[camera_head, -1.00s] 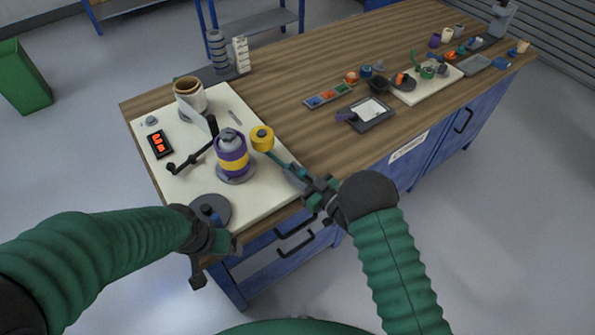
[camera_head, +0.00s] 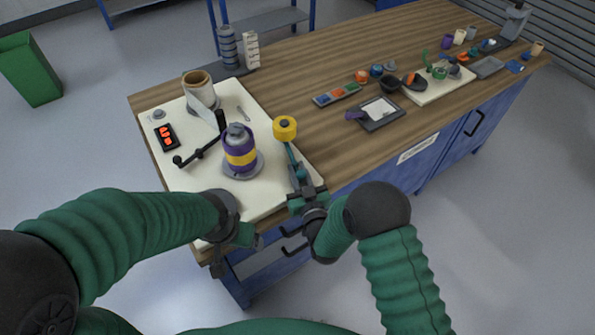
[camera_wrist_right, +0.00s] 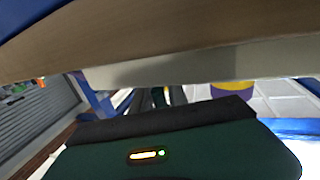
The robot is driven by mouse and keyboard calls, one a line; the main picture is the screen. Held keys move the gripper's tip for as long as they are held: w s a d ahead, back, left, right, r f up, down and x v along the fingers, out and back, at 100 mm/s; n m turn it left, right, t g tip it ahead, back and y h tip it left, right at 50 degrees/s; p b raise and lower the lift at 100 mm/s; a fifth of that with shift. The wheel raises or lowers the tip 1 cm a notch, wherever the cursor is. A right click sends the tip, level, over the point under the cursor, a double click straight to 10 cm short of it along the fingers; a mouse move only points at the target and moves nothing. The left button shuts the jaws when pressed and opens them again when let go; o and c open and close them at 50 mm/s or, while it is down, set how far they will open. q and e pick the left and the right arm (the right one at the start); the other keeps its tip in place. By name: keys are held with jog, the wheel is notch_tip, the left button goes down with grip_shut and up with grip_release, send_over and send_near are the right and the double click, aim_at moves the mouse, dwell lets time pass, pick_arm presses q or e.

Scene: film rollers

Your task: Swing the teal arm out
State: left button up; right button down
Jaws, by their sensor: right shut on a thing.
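The teal arm (camera_head: 291,154) sits at the right side of the white board (camera_head: 262,205) in the head view. It carries a yellow roller (camera_head: 285,128) at its far end. The roller stands apart from the purple-and-yellow roll (camera_head: 240,150) on a grey round base. My right gripper (camera_head: 301,178) is shut on the near part of the teal arm at the board's right edge and hides some of it. My left gripper (camera_head: 233,252) is low at the board's front edge, away from the teal arm; its fingers do not show clearly.
A dark tray (camera_head: 381,113) and small coloured parts lie to the right. The wooden tabletop (camera_head: 310,120) right of the yellow roller is clear.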

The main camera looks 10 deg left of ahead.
jog(key=shift+w+d+r, duration=0.35)
jog(key=shift+w+d, duration=0.05)
jog(key=c, duration=1.5)
grip_release()
jog(key=shift+o, duration=0.6)
jog(key=shift+f, duration=0.1)
jog(key=shift+d+f, duration=0.1)
jog(key=shift+s+a+f, duration=0.1)
jog(key=shift+s+a, duration=0.1)
jog(key=shift+a, duration=0.05)
jog(key=shift+s, duration=0.15)
jog(key=v, duration=1.6)
jog(key=shift+s+b, duration=0.25)
jog(key=shift+b, duration=0.1)
